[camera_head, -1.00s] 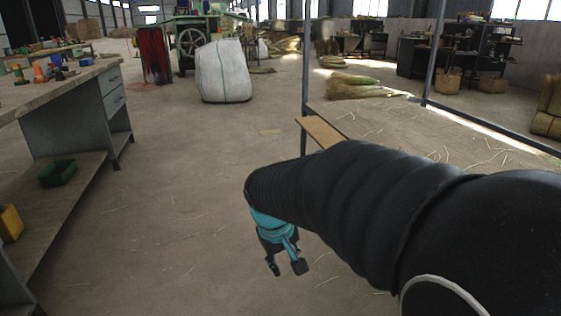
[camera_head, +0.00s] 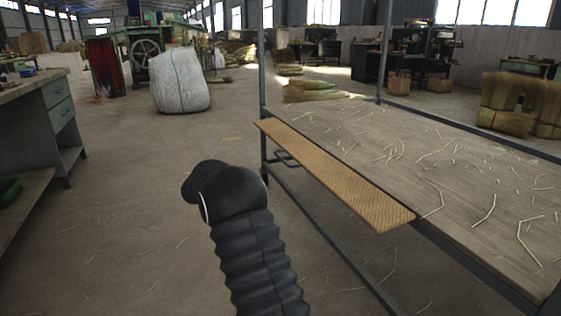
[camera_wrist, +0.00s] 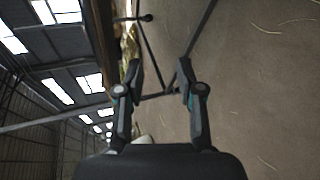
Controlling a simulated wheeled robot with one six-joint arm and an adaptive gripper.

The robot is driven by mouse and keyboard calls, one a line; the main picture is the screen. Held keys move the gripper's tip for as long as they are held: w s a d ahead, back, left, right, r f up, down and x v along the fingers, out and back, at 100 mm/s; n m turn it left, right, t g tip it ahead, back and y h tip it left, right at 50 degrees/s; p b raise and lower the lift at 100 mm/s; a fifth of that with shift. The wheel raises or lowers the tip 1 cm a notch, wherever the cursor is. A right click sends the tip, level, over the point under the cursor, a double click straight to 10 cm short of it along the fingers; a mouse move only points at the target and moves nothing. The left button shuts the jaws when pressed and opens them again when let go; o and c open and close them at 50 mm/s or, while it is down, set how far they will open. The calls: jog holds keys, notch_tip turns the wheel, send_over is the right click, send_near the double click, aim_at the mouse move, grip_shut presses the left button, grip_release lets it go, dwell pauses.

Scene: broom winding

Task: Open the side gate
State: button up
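A long tan textured panel (camera_head: 330,172) runs along the near-left side of the work table in the head view. A dark bar handle (camera_head: 287,158) sits just below its far end; I take this panel to be the side gate, but cannot be sure. The panel lies almost level with the table top. In the wrist view my gripper (camera_wrist: 159,75) has its two fingers apart with nothing between them. Dark thin bars show beyond the fingers, one with a round knob (camera_wrist: 148,18). In the head view my gripper is hidden; only my arm shows, left of the panel.
The work table (camera_head: 440,165) has loose straws on top and a dark metal frame with an upright post (camera_head: 263,80). A white sack (camera_head: 181,82) stands at the back left. A grey bench (camera_head: 50,120) is at the left.

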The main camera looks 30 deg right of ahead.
aim_at(281, 158)
notch_tip(281, 158, up, 8)
jog(key=w+d+m+t+h, duration=0.1)
jog(key=w+h, duration=0.1)
jog(key=w, duration=0.1)
jog(key=x, duration=1.3)
jog(key=shift+s+d, duration=0.2)
jog(key=shift+d, duration=0.25)
grip_shut()
